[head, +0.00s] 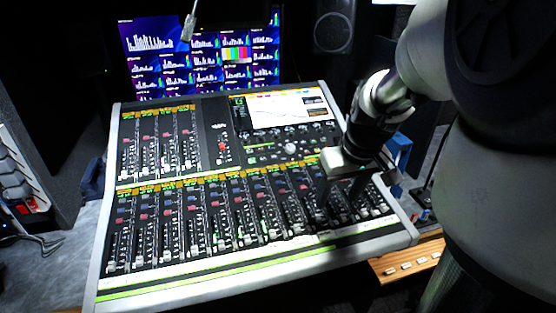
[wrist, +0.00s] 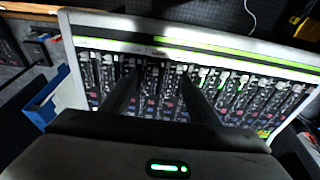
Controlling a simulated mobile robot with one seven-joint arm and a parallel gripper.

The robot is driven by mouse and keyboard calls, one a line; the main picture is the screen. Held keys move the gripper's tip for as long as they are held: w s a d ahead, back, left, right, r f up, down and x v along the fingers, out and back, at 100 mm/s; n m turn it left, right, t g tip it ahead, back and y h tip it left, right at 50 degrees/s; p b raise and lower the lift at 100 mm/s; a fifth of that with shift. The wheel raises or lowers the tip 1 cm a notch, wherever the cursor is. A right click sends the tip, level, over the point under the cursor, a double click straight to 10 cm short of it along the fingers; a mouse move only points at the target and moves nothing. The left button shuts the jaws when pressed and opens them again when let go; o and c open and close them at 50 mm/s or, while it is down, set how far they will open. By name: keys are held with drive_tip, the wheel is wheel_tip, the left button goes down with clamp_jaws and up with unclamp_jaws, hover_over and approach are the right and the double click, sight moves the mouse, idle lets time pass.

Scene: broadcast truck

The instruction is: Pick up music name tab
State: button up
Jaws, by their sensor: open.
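The mixing console (head: 230,272) fills the middle of the head view, with rows of faders and a pale strip along its front edge. I cannot pick out the music name tab for sure; lettering on the strip is too small to read. My gripper (head: 338,201) points down over the right part of the lower fader bank. Its two dark fingers are apart with nothing seen between them. In the wrist view the fingers of my gripper (wrist: 158,76) reach toward the faders near the console's front strip (wrist: 120,28). Whether they touch the console cannot be told.
A lit screen (head: 280,112) sits in the console's upper panel, with monitors (head: 200,60) behind it. A blue box (head: 398,150) stands close by the console's right side. A wooden ledge (head: 408,262) with small pale pieces lies at the front right.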

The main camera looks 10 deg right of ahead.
drive_tip(key=b, duration=0.2)
hover_over(325, 233)
drive_tip(key=s, duration=0.2)
wheel_tip(325, 233, down, 11)
drive_tip(key=b+x, duration=0.1)
drive_tip(key=x, duration=0.3)
drive_tip(key=shift+d+f+b, duration=0.1)
drive_tip(key=shift+f+b, duration=0.25)
drive_tip(key=shift+w+f, duration=0.15)
drive_tip(key=shift+f, duration=0.25)
drive_tip(key=c, duration=1.1)
